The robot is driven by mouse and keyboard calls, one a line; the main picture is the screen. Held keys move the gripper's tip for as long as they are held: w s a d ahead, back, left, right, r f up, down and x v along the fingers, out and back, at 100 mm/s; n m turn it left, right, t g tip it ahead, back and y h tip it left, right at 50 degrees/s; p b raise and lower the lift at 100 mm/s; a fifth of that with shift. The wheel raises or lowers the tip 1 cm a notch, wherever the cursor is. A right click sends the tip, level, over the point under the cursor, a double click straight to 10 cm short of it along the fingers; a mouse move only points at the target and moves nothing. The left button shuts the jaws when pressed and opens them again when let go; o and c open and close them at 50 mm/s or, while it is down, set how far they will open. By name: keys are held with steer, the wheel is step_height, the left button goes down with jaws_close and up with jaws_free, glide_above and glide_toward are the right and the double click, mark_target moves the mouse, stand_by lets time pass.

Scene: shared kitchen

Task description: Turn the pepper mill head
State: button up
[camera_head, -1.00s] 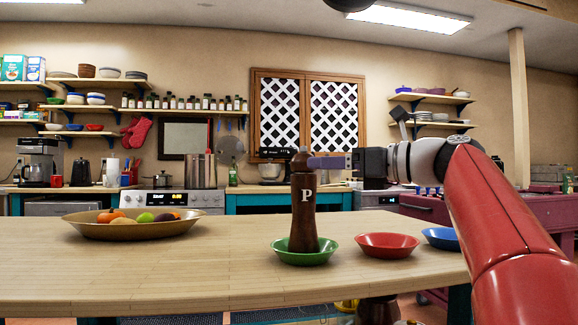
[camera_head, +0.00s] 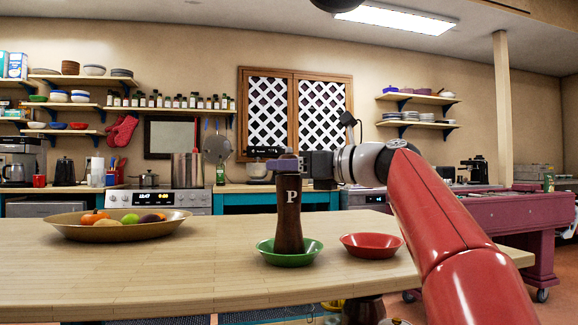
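The dark brown pepper mill (camera_head: 289,220), marked with a white P, stands in a green bowl (camera_head: 266,259) on the wooden counter. My gripper (camera_head: 286,165) reaches in from the right at the height of the mill's head. Its near finger lies across the front of the head, just under the dark knob (camera_head: 287,155). The far finger is hidden behind, so I cannot tell whether the fingers press on the head or stand open around it.
A red bowl (camera_head: 371,241) sits right of the green bowl, close to my arm. A wide bowl (camera_head: 100,233) of fruit stands at the left. The counter's front middle (camera_head: 170,280) is clear. A stove and shelves are behind.

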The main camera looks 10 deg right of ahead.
steer(key=c, duration=0.3)
